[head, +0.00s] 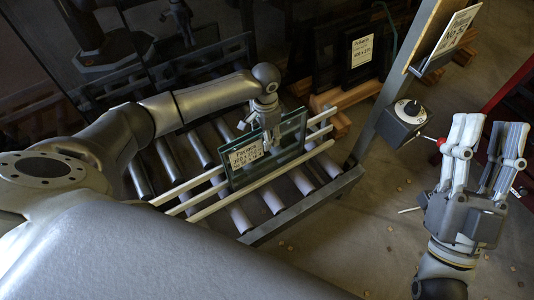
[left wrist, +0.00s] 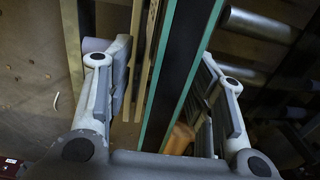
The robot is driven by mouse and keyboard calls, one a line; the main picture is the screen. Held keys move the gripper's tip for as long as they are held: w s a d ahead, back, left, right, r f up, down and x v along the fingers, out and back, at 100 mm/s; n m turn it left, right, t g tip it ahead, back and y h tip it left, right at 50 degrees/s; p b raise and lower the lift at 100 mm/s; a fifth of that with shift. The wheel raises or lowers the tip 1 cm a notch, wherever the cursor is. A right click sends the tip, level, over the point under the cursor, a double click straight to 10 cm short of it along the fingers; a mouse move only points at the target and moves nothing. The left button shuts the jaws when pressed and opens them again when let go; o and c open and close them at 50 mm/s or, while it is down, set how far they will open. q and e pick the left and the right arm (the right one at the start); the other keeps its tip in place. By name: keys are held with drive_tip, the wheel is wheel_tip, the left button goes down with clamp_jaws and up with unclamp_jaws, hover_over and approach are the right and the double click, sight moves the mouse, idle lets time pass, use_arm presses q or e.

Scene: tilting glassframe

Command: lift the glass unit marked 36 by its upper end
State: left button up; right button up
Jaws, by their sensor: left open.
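The glass unit (head: 290,137) is a dark pane with greenish edges and a white label at its lower left, whose number I cannot read clearly. It stands on edge, leaning, on pale slats over the roller conveyor. My left gripper (head: 266,125) is at its upper edge and partly covers it. In the left wrist view the glass unit (left wrist: 178,75) runs between the two parted fingers of the left gripper (left wrist: 168,95), with gaps visible on both sides. My right gripper (head: 488,124) is open and empty, off to the right above the floor.
The roller conveyor (head: 300,205) has a metal side rail and pale slats (head: 250,190). A post with a dial box (head: 402,120) and a sign (head: 456,30) stands to its right. Another labelled frame (head: 361,52) stands behind on wooden blocks. Floor around my right gripper is mostly clear.

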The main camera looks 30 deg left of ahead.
use_arm(q)
clamp_jaws()
idle(0.4)
drive_tip(key=shift+a, duration=0.1)
drive_tip(key=shift+w+r, duration=0.2)
